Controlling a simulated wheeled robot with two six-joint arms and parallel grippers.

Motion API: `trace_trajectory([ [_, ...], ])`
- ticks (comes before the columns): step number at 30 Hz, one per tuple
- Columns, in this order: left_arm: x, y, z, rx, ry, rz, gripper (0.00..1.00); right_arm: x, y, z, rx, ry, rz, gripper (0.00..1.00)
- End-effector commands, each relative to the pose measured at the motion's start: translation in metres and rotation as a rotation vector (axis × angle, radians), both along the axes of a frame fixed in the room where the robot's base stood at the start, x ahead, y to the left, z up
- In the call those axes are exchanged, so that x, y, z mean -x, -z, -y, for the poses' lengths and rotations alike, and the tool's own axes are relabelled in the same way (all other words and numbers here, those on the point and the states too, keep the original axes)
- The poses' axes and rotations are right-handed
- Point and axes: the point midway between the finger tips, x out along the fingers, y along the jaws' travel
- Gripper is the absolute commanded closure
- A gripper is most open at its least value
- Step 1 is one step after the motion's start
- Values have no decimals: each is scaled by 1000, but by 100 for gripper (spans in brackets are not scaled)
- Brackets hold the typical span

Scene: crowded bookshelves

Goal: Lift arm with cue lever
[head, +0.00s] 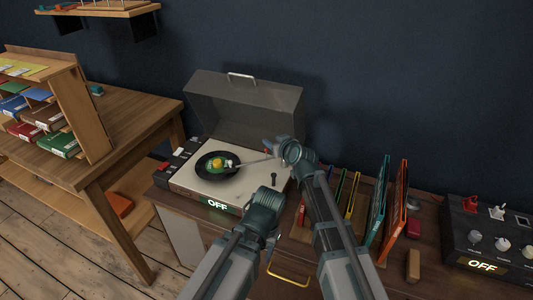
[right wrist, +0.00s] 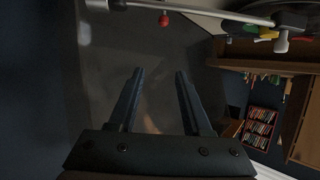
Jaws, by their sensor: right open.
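The turntable (head: 185,187) stands on the cabinet with its lid (head: 245,105) open. A black record (head: 203,168) with a green and yellow label lies on it. The silver tonearm (head: 255,161) reaches over the record; it also crosses the top of the right wrist view (right wrist: 205,12). A small red-tipped lever (right wrist: 164,20) shows just below the rod there, probably the cue lever; I cannot make it out in the head view. My right gripper (head: 269,146) is open and empty above the deck's back right, its fingers (right wrist: 155,75) apart. My left gripper's fingers are hidden behind its wrist near the deck's front.
A small dark peg (head: 273,178) stands on the deck's right side. Upright record sleeves (head: 378,207) stand right of the turntable. A control box (head: 490,236) reading OFF sits far right. A wooden table with a rack (head: 83,110) is at left. The open lid rises behind the deck.

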Motion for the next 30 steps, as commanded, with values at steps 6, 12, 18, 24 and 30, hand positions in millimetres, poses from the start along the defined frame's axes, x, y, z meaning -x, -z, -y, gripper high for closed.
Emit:
trace_trajectory([
  [6, 0, 34, 0, 0, 0, 0, 50, 0, 34, 0, 0, 0, 0, 51],
  [12, 0, 61, 0, 0, 0, 0, 50, 0, 62, 0, 0, 0, 0, 51],
  [18, 0, 79, 0, 0, 0, 0, 50, -26, 79, -12, 0, -1, 0, 51],
  [24, 0, 91, 0, 0, 0, 0, 50, -54, 91, -27, 0, 0, 0, 51],
  [30, 0, 93, 0, 0, 0, 0, 50, -63, 93, -32, -1, 0, 0, 51],
])
